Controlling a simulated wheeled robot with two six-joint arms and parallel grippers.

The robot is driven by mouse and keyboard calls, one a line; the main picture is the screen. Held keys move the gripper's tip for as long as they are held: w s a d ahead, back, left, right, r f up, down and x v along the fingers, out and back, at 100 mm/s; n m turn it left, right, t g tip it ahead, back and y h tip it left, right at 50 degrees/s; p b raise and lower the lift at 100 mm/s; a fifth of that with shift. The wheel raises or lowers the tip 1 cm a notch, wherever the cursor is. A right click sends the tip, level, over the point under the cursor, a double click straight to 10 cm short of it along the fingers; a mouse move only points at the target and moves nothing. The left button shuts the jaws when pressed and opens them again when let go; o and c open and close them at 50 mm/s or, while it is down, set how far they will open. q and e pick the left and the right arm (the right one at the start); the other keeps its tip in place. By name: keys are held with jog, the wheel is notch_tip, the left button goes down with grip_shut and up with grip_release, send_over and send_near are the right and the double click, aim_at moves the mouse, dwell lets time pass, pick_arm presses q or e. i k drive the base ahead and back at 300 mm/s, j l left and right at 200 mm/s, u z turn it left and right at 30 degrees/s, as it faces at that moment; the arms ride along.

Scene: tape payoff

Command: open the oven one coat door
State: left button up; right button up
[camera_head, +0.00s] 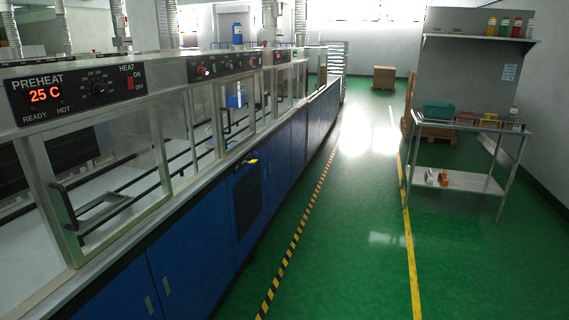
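A long machine line with blue cabinets (185,245) and glass-fronted sections runs along the left, away from me. The nearest section has a black control panel (75,92) reading PREHEAT, 25 C, with a dial and a red HEAT switch. Below it is a framed glass door (105,140) with a black handle (64,206), which looks shut. Farther along is a second control panel (222,66), its lettering too small to read. Glass panes with dark handles (227,122) sit below it. I cannot tell which door is the oven one coat door. Neither gripper is in view.
The green floor right of the line is clear, with a black-and-yellow strip (292,240) and a yellow line (408,240). A metal cart (470,182) with a teal bin (438,110) stands at right. A cardboard box (384,77) is far back.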

aim_at(224, 152)
jog(key=i, duration=1)
jog(key=i+j+z, duration=0.15)
jog(key=i, duration=0.85)
